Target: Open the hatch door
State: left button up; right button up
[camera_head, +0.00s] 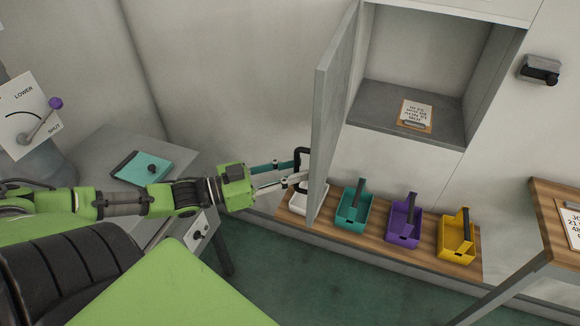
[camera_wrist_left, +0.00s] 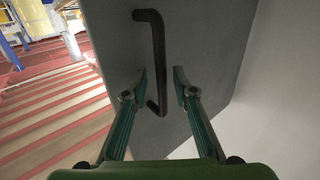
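The hatch door (camera_head: 333,105) is a grey panel standing swung out from the wall cupboard (camera_head: 408,107), whose inside is visible. A black bar handle (camera_head: 301,155) is on the door's outer face. In the left wrist view the handle (camera_wrist_left: 156,55) runs down the grey door (camera_wrist_left: 205,50). My left gripper (camera_head: 293,172) is at the handle, left of the door. In the left wrist view, the fingers of my left gripper (camera_wrist_left: 160,80) are apart, one on each side of the handle, with gaps visible. My right gripper is not in view.
A clipboard (camera_head: 416,114) lies inside the cupboard. Below, a wooden shelf (camera_head: 337,232) holds white, teal (camera_head: 356,209), purple (camera_head: 404,224) and yellow (camera_head: 456,240) bins. A wooden table (camera_head: 553,205) stands at right. A grey cabinet (camera_head: 108,153) stands near my left arm.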

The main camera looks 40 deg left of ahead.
pick_arm(q)
jog(key=v, duration=1.3)
jog(key=shift+s+t+y, duration=0.25)
jog(key=shift+t+y, duration=0.05)
jog(key=shift+d, duration=0.1)
dwell(0.5)
